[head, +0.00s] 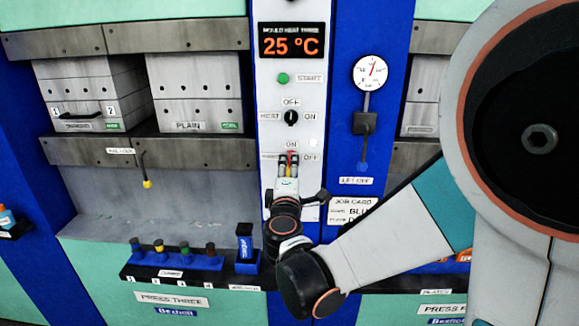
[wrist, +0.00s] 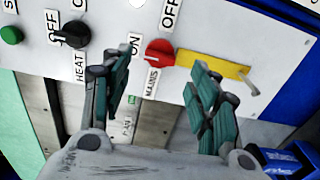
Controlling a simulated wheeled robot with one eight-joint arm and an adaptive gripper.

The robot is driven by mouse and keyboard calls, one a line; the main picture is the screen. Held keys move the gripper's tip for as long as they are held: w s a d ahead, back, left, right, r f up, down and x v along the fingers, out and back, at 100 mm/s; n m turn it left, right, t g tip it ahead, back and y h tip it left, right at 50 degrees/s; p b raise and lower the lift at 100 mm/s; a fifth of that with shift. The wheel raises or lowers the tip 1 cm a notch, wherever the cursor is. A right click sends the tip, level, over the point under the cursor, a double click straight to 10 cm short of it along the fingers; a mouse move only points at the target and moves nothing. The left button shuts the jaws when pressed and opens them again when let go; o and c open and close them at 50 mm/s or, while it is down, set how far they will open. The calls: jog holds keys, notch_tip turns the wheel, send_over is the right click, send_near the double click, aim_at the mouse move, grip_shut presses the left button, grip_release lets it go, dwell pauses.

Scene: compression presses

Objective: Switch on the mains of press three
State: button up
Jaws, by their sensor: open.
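The mains switch of press three is a red round knob (wrist: 159,52) in the wrist view, on a white panel with MAINS, ON and OFF labels around it. A yellow strip (wrist: 213,63) runs from beside the knob to a thin metal hook. In the head view the red knob (head: 291,155) is mostly hidden behind my gripper (head: 288,168), low on the white panel (head: 310,140). In the wrist view my gripper (wrist: 160,70) is open and empty, its fingers spread on either side of the knob. I cannot tell whether they touch it, or its setting.
The black HEAT knob (head: 291,118) and green START button (head: 283,78) sit above on the panel, below a 25 °C display (head: 291,41). A gauge (head: 371,72) with a lever is to the right. A rack of coloured-top items (head: 180,262) stands left, below the press opening.

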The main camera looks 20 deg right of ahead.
jog(key=shift+v, duration=1.2)
